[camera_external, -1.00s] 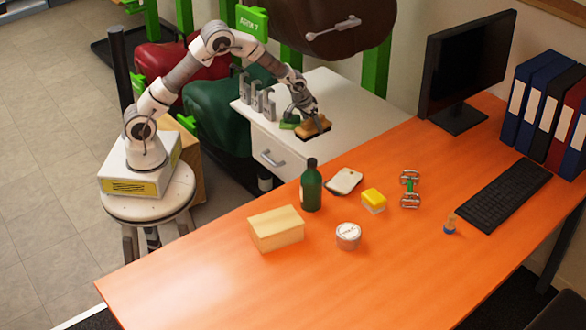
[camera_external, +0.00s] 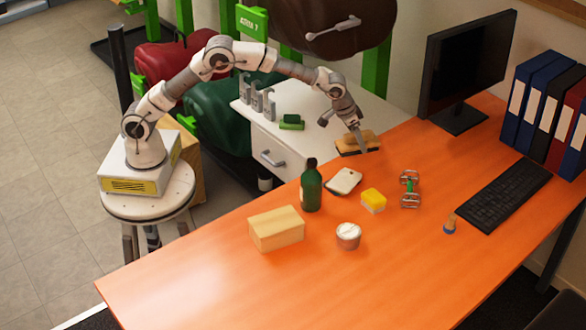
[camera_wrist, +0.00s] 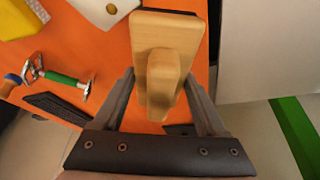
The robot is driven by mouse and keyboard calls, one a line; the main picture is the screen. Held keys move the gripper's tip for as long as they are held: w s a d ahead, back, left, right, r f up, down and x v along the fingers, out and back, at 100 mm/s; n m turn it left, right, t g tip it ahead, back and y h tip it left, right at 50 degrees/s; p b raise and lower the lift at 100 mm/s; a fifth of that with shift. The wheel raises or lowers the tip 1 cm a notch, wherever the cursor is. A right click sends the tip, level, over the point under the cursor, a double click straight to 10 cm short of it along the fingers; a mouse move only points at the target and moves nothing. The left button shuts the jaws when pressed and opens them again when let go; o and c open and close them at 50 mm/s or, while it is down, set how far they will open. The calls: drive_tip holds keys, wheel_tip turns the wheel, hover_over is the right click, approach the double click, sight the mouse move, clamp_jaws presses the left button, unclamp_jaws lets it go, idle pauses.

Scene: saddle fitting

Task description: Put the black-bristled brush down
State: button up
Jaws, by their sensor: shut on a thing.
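The black-bristled brush (camera_external: 357,141) has a light wooden back and dark bristles facing down. It is by the back edge of the orange desk, near the white cabinet. My gripper (camera_external: 361,150) is shut on it from above. In the wrist view the brush (camera_wrist: 170,32) shows its wooden back and raised grip, with the gripper's fingers (camera_wrist: 160,92) on either side of the grip. I cannot tell whether the bristles touch the desk.
A green brush-like thing (camera_external: 291,123) lies on the white cabinet (camera_external: 325,95) beside grey upright pieces (camera_external: 257,97). On the orange desk (camera_external: 200,285) are a green bottle (camera_external: 311,190), white pad (camera_external: 344,181), yellow sponge (camera_external: 373,200), green-handled metal piece (camera_external: 410,188) and monitor (camera_external: 466,70).

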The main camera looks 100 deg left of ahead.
drive_tip(key=w+d+r+m+h, duration=0.1)
drive_tip(key=d+r, duration=0.1)
drive_tip(key=d, duration=0.5)
drive_tip(key=w+d+r+m, duration=0.1)
drive_tip(key=d+r+m, duration=0.1)
drive_tip(key=d, duration=0.6)
drive_tip(key=s+d+m+h+p, duration=0.1)
drive_tip(key=s+d+m+p, duration=0.35)
drive_tip(key=d, duration=1.25)
drive_tip(key=s+d+r+m+g+h+p, duration=0.1)
drive_tip(key=s+d+m+h+p, duration=0.35)
drive_tip(key=s+d, duration=2.5)
drive_tip(key=shift+m+y, duration=0.75)
drive_tip(key=shift+m, duration=0.05)
drive_tip(key=w+a+f, duration=0.1)
drive_tip(key=w+f, duration=0.1)
drive_tip(key=w, duration=0.1)
drive_tip(key=w+a+f, duration=0.1)
drive_tip(key=w+f, duration=0.1)
drive_tip(key=w, duration=0.2)
drive_tip(key=w+a+f, duration=0.1)
drive_tip(key=w+f, duration=0.1)
drive_tip(key=w, duration=0.1)
drive_tip(key=shift+w+a+f, duration=0.1)
drive_tip(key=shift+w+f, duration=0.15)
drive_tip(key=shift+f, duration=0.05)
drive_tip(key=shift+f+b, duration=0.35)
drive_tip(key=shift+f, duration=1.65)
